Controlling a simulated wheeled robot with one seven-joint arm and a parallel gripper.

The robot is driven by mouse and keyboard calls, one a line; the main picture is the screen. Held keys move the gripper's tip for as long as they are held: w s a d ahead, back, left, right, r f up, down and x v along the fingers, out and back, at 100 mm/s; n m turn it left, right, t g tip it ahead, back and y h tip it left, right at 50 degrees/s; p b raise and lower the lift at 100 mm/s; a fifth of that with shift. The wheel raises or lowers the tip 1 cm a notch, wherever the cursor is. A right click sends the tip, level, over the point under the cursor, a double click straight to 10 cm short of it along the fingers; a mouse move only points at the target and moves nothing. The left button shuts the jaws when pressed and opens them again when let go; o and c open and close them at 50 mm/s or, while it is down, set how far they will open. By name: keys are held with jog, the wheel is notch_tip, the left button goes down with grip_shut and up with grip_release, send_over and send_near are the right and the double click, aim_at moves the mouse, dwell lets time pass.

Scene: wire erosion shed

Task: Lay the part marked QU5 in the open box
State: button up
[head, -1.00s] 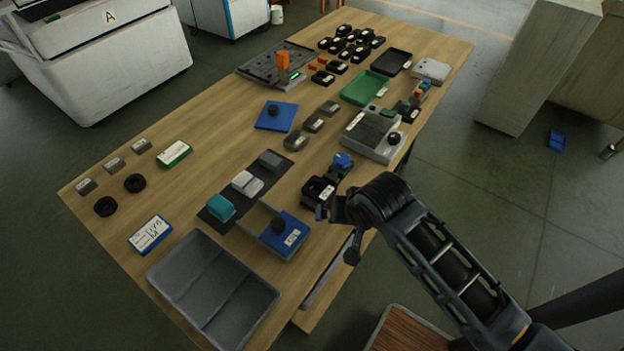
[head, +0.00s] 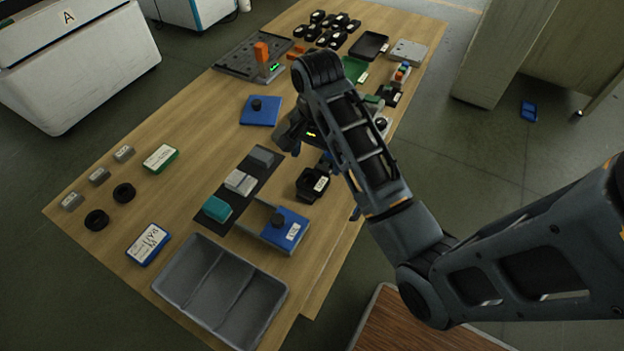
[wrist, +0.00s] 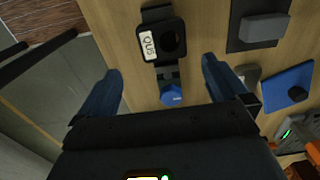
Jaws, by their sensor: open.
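The part marked QU5 (wrist: 160,42) is a black block with a round opening and a white label. It lies on the table, in the upper middle of the wrist view; in the head view it appears to be the black labelled part (head: 312,184). In the head view my gripper (head: 298,138) is over the table, partly hidden by my arm. A box (head: 258,213) has a blue knobbed lid (head: 285,229) over part of it; its inside is mostly hidden.
A grey compartment tray (head: 222,290) stands empty at the near table end. A dark strip (head: 236,200) holds a teal block and grey blocks. Another blue knobbed plate (head: 261,110) lies farther back. Several black parts (head: 325,28) crowd the far end.

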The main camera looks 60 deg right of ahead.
aim_at(313, 176)
notch_tip(313, 176, down, 3)
jog(key=shift+r, duration=0.2)
jog(key=shift+w+a+f, duration=0.1)
jog(key=shift+a+f, duration=0.05)
jog(key=shift+f, duration=1.1)
jog(key=shift+w+a+f, duration=0.1)
jog(key=shift+a+f, duration=0.05)
jog(key=shift+f, duration=1.1)
jog(key=c, duration=1.6)
jog(key=shift+r, duration=0.1)
